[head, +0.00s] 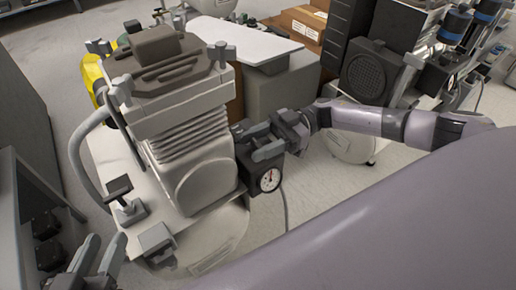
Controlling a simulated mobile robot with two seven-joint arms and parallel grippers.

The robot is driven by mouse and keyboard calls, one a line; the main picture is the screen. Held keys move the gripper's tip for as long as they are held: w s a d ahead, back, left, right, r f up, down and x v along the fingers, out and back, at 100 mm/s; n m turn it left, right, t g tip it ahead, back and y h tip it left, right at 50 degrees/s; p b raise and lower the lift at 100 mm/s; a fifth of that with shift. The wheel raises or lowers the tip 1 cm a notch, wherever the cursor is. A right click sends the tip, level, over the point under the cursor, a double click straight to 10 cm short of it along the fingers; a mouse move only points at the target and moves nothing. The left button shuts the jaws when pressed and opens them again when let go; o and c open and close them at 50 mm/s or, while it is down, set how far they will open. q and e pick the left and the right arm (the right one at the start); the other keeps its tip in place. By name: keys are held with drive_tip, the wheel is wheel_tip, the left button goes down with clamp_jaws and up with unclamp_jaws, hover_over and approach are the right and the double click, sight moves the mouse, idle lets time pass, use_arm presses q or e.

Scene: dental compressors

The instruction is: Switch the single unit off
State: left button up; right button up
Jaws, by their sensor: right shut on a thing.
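The single unit is a cream-coloured compressor (190,120) with a ribbed body and a dark top, standing left of centre. A black switch box (243,160) with a round white pressure gauge (269,180) sits on its right side. My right gripper (256,141) reaches in from the right, its fingers at the top of the switch box. It is shut on a part there, apparently the switch, which the fingers hide. My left gripper (98,258) is at the bottom left corner, fingers apart and empty, beside the compressor's base.
A dark shelf (30,190) stands along the left edge. Behind are a white board (240,42) on a grey box, brown cartons (305,22) and another compressor unit (375,75) at the right. A yellow part (92,75) shows behind the unit. My own large arm link fills the lower right.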

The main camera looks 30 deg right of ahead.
drive_tip(key=shift+a+n+g+b, duration=0.1)
drive_tip(key=shift+n+g+b, duration=0.4)
drive_tip(key=shift+g, duration=0.5)
drive_tip(key=shift+a+r, duration=0.1)
drive_tip(key=o, duration=1)
drive_tip(key=shift+c, duration=0.2)
drive_tip(key=w+d, duration=0.1)
drive_tip(key=d, duration=0.6)
